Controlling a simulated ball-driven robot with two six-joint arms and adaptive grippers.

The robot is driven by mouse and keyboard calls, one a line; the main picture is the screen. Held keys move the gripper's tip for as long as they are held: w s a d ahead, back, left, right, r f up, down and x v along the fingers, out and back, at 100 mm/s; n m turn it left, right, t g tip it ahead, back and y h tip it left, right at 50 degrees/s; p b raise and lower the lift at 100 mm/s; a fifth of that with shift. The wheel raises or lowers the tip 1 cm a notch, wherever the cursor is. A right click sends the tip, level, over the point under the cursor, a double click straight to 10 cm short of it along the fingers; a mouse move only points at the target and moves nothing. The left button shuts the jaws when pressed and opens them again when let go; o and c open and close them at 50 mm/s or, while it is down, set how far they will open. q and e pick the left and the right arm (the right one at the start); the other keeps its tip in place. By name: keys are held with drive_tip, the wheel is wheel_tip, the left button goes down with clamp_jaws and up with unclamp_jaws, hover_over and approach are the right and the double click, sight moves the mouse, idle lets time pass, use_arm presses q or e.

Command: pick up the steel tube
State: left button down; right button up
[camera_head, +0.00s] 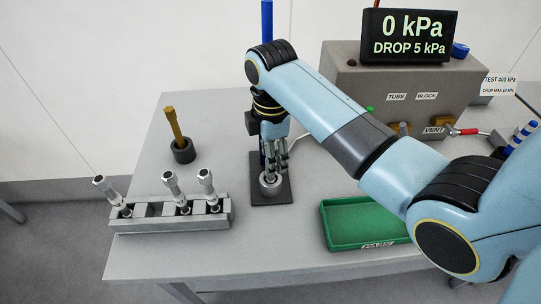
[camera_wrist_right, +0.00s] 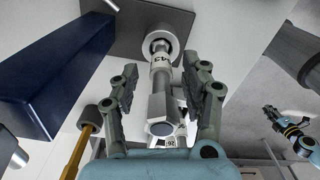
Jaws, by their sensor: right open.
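A steel tube (camera_wrist_right: 159,106) with a hex fitting and a printed label stands in a round holder (camera_wrist_right: 160,42) on a dark base plate. In the head view the holder (camera_head: 271,184) is below my right gripper (camera_head: 273,160), and the tube is mostly hidden by the fingers. My right gripper is open in the wrist view (camera_wrist_right: 166,105), one finger on each side of the tube, with gaps visible. Three similar steel tubes (camera_head: 171,185) lean in a grey rack (camera_head: 170,220) at the left. What looks like my left gripper (camera_wrist_right: 282,122) is small at the wrist view's right edge.
A tall blue post (camera_head: 267,20) rises behind the arm. A gold-handled tool (camera_head: 173,125) stands in a black cup. A green tray (camera_head: 362,240) is at the front. A grey test block (camera_head: 385,80) with a pressure display (camera_head: 410,37) stands at the back right.

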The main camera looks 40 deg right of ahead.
drive_tip(key=shift+c, duration=0.4)
drive_tip(key=shift+s, duration=0.1)
drive_tip(key=c, duration=0.5)
clamp_jaws()
use_arm(q)
drive_tip(key=shift+s, duration=0.15)
use_arm(e)
drive_tip(key=shift+r, duration=0.15)
